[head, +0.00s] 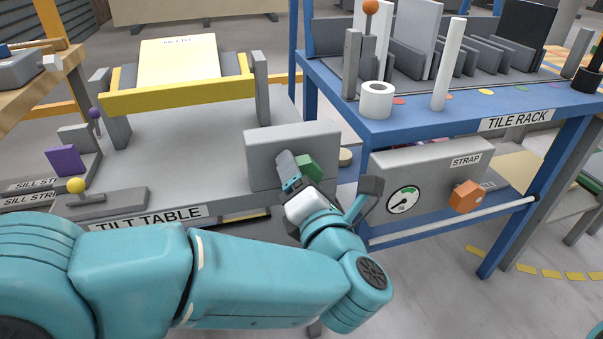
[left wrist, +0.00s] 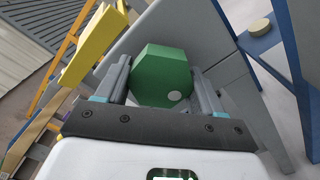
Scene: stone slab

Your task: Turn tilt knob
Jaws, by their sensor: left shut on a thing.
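The tilt knob is a green hexagonal knob (head: 309,168) on the front of a grey box (head: 262,150) at the right end of the tilt table (head: 220,180). My left gripper (head: 303,172) reaches it from the front and is shut on it. In the left wrist view the knob (left wrist: 160,72) sits between the two grey fingers of the left gripper (left wrist: 162,85), with a white dot near its lower right corner. In the head view the gripper hides part of the knob. My right gripper is not in view.
A yellow-edged tilting frame (head: 180,95) stands on the table, its top panel sloping. A yellow-knobbed lever (head: 76,186) is at the table's front left. The blue tile rack (head: 420,125) stands close on the right, with a dial gauge (head: 403,201) and an orange knob (head: 466,197) below.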

